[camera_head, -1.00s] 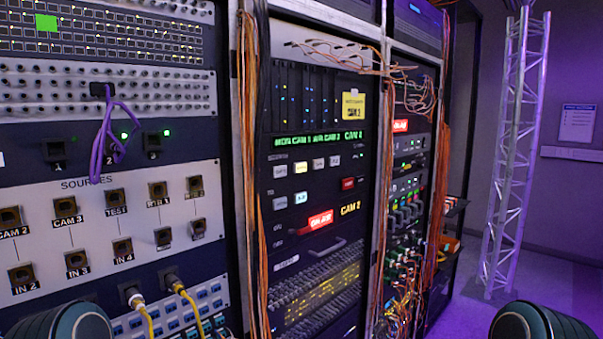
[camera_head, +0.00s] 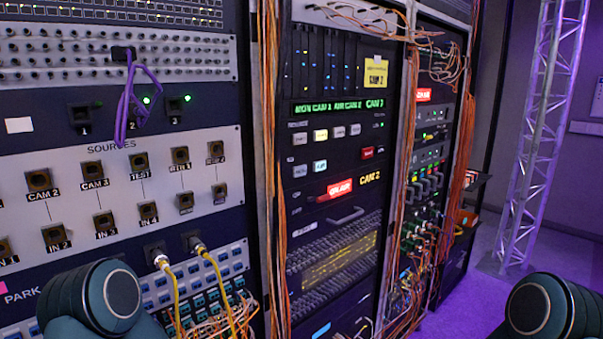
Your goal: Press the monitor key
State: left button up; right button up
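A black control panel (camera_head: 338,205) sits in the middle rack. Its green display (camera_head: 338,106) seems to read MON CAM 1, AIR CAM 2 and CAM 3. Below is an upper row of small keys with one lit pale yellow key (camera_head: 320,135) among white ones. The small labels are too blurred to tell which is the monitor key. A red key (camera_head: 367,152) sits to the right. Neither gripper is in view; only rounded dark teal parts of my arms show at the bottom corners.
A yellow CAM 2 note (camera_head: 375,72) is above the display. A red ON AIR sign (camera_head: 340,188) and a handle (camera_head: 346,216) are below the keys. Orange cables (camera_head: 272,180) hang beside the panel. The SOURCES patch panel (camera_head: 70,160) is left. A truss tower (camera_head: 543,130) stands right.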

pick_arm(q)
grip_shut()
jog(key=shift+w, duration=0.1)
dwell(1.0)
